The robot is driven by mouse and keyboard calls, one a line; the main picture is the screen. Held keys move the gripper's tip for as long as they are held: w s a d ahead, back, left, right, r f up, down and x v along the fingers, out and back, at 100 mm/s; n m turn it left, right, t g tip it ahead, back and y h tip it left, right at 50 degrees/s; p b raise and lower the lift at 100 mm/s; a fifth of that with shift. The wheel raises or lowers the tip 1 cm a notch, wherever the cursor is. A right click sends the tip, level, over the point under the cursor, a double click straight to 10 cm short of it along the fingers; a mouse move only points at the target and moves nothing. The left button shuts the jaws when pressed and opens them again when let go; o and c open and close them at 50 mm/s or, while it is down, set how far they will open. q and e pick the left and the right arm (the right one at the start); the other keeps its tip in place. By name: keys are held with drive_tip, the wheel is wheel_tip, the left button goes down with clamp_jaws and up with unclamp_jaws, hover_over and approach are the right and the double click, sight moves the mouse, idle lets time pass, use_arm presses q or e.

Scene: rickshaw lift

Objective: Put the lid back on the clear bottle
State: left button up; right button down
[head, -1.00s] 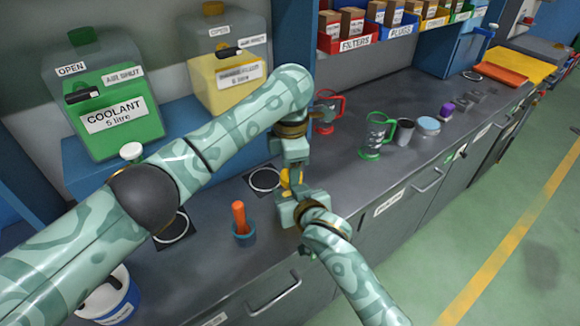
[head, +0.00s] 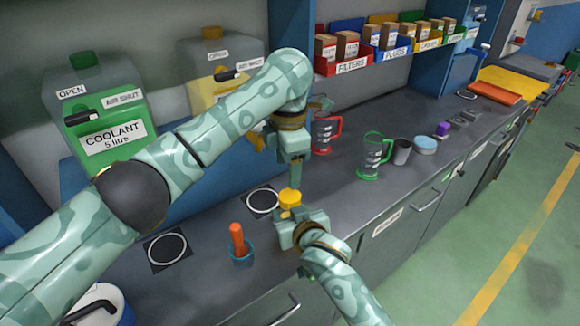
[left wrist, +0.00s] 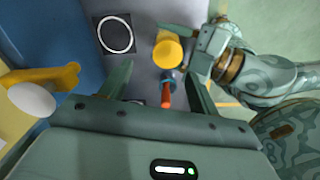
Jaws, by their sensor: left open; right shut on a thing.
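The yellow lid (head: 290,197) sits upright at the top of what my right gripper (head: 289,221) is shut on, at the counter's front edge. This looks like the clear bottle, but its body is mostly hidden by the gripper and I cannot make it out clearly. The lid looks level; I cannot tell how tightly it sits. My left gripper (head: 296,174) is open and empty, just above and apart from the lid. In the left wrist view the lid (left wrist: 167,50) shows beyond the open fingers (left wrist: 158,78), beside my right gripper (left wrist: 203,52).
Ringed mats (head: 262,201) lie on the counter. A red-handled jug (head: 323,133) and a green-handled jug (head: 371,156) stand to the right. Coolant and yellow containers line the back.

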use_arm(q)
drive_tip(key=n, duration=0.5)
drive_tip(key=shift+r, duration=0.25)
use_arm(e)
drive_tip(key=shift+f, duration=0.1)
use_arm(q)
drive_tip(key=n, duration=0.3)
drive_tip(key=shift+r+n, duration=0.15)
drive_tip(key=shift+n, duration=0.15)
drive_tip(key=n, duration=0.5)
drive_tip(key=shift+r+n, duration=0.15)
drive_tip(key=shift+n, duration=0.25)
drive_tip(key=n, duration=0.9)
drive_tip(key=shift+r, duration=0.15)
use_arm(e)
drive_tip(key=shift+a, duration=0.1)
use_arm(q)
drive_tip(key=n, duration=0.6)
drive_tip(key=shift+s, duration=0.1)
drive_tip(key=n, duration=0.9)
drive_tip(key=shift+s+d, duration=0.1)
drive_tip(key=shift+s, duration=0.05)
drive_tip(key=n, duration=0.5)
drive_tip(key=shift+s+d, duration=0.1)
drive_tip(key=n, duration=0.5)
